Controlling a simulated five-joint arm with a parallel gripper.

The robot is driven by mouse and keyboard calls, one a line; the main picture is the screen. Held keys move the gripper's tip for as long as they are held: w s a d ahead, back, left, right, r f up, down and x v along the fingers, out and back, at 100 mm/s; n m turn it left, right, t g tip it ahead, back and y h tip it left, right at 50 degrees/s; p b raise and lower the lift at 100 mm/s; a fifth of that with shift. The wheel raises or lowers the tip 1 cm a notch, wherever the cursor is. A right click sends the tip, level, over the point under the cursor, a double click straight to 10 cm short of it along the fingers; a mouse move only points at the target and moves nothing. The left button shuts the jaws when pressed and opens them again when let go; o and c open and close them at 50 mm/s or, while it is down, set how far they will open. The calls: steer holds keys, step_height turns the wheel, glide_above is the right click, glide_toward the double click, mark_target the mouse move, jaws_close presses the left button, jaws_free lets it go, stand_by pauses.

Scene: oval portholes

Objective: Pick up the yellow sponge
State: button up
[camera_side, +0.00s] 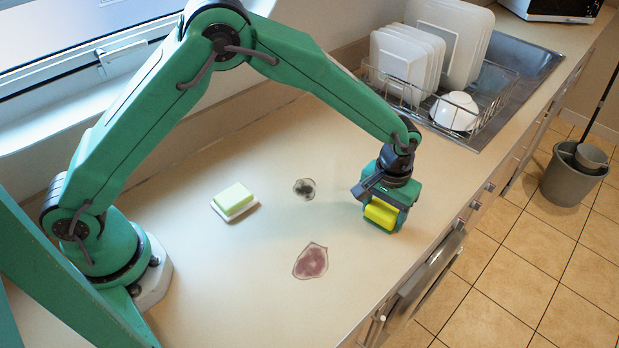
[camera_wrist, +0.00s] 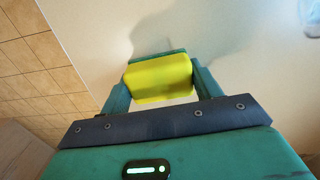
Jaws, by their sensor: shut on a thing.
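The yellow sponge (camera_side: 381,214) is a small bright block near the counter's front edge, on the right in the side view. My gripper (camera_side: 386,208) points down and is shut on it. In the wrist view the sponge (camera_wrist: 158,78) sits between the two fingers of my gripper (camera_wrist: 156,84), with a green part behind it. Whether the sponge touches the counter or is slightly above it I cannot tell.
A pale green block on a white dish (camera_side: 234,203) lies at mid-counter. A dark stain (camera_side: 304,189) and a reddish stain (camera_side: 311,262) mark the counter (camera_side: 240,270). A dish rack (camera_side: 450,95) with white plates and a bowl (camera_side: 455,111) stands behind. A bucket (camera_side: 575,174) is on the floor.

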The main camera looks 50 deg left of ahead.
mark_target(385, 209)
steer(key=shift+r, duration=0.1)
steer(key=shift+r, duration=0.8)
step_height(385, 209, up, 2)
steer(key=shift+r, duration=0.2)
steer(key=s+d+r, duration=0.6)
steer(key=s+r, duration=0.1)
steer(key=s, duration=0.3)
steer(key=shift+o, duration=0.5)
steer(key=shift+f, duration=0.1)
